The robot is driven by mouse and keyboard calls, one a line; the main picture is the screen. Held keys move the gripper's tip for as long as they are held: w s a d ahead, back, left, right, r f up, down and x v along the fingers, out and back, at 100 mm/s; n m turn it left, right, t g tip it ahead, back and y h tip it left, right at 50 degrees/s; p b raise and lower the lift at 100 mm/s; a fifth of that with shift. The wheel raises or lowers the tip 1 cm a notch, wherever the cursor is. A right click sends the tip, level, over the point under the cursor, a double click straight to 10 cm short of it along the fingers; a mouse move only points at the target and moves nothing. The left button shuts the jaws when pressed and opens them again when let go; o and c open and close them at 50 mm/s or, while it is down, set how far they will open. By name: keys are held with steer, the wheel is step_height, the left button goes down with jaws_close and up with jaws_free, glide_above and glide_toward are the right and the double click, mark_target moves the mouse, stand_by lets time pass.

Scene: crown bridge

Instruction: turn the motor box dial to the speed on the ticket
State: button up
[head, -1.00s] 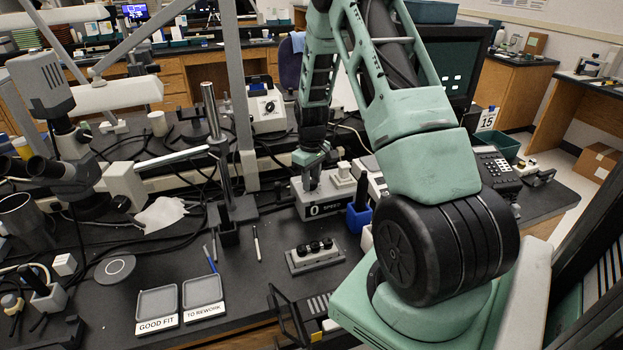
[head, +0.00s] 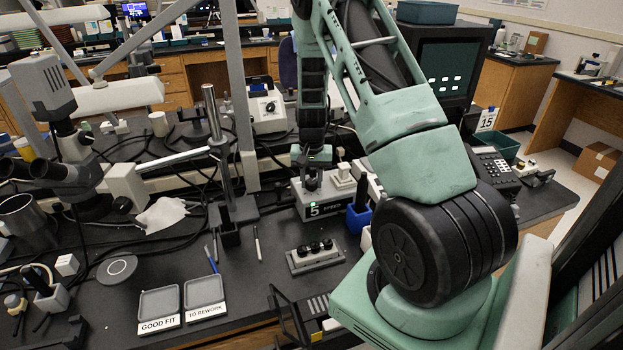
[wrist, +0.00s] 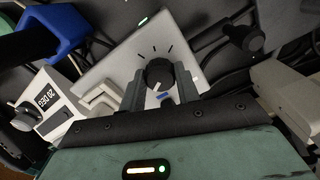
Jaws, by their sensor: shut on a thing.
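The motor box (head: 325,209) is grey and stands mid-bench in the head view. Its front display reads 5 beside the word SPEED, and a small green light glows on it. A white card reading 15 (head: 487,119) stands at the right near the phone. My gripper (head: 312,180) points down onto the box top. In the wrist view my gripper (wrist: 160,92) is shut on the black round dial (wrist: 158,71), one finger on each side. Tick marks fan around the dial's far side, and a short white mark shows on it.
A blue holder (head: 358,217) stands close to the box's right side. Another unit (wrist: 50,108) reading 20 DEG with its own knob shows in the wrist view. A grey block with black knobs (head: 315,256) sits in front. Cables run behind.

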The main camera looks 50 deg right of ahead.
mark_target(311, 181)
steer(key=shift+m+p, duration=0.3)
steer(key=shift+m, duration=1.6)
steer(key=o, duration=1)
step_height(311, 181, up, 18)
steer(key=shift+f+b, duration=0.25)
steer(key=shift+b, duration=0.35)
